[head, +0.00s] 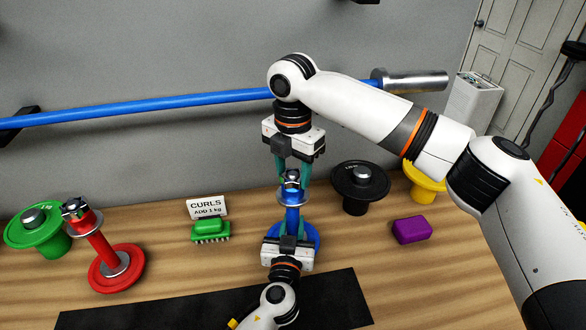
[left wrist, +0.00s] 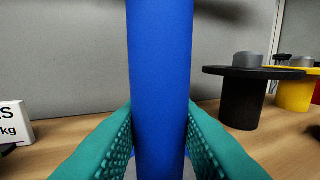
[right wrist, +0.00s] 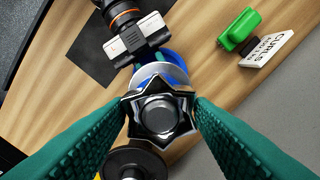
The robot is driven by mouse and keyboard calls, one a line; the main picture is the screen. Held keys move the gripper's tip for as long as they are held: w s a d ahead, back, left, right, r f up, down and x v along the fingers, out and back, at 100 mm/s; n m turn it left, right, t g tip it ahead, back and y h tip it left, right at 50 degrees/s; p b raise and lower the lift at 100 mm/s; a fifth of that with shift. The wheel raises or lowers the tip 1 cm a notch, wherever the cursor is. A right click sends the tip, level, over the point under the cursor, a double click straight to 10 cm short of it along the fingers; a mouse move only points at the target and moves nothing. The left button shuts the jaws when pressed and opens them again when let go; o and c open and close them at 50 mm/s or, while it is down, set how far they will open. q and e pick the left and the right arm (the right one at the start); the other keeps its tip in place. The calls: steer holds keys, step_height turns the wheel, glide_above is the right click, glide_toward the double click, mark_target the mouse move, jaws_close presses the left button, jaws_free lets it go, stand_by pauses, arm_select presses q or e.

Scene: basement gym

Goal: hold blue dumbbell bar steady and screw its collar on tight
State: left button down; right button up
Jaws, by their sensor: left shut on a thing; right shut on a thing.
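The blue dumbbell bar (head: 292,217) stands upright on its blue plate (head: 312,236) on the bench. My left gripper (head: 288,242) is shut around the bar low down; the bar (left wrist: 160,80) fills the middle of the left wrist view between the green fingers. A star-shaped metal collar (head: 292,178) sits at the bar's top. My right gripper (head: 293,178) comes from above and is shut on the collar, whose star (right wrist: 161,115) lies between its fingertips in the right wrist view. The thread under the collar is hidden.
A red dumbbell (head: 117,268) stands left with its own star collar. A green weight stand (head: 38,228), a green brush (head: 210,231) and a CURLS card (head: 207,207) are left. A black stand (head: 360,187), a yellow one (head: 424,184) and a purple block (head: 412,230) are right.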

steer(key=m, duration=0.3)
steer(key=shift+m, duration=0.3)
steer(key=m, duration=1)
steer(key=shift+m, duration=0.3)
steer(key=m, duration=0.6)
steer(key=shift+f, duration=0.1)
steer(key=m, duration=0.6)
steer(key=shift+m, duration=0.4)
steer(key=o, duration=1.2)
steer(key=shift+c, duration=0.2)
step_height(320, 180, up, 12)
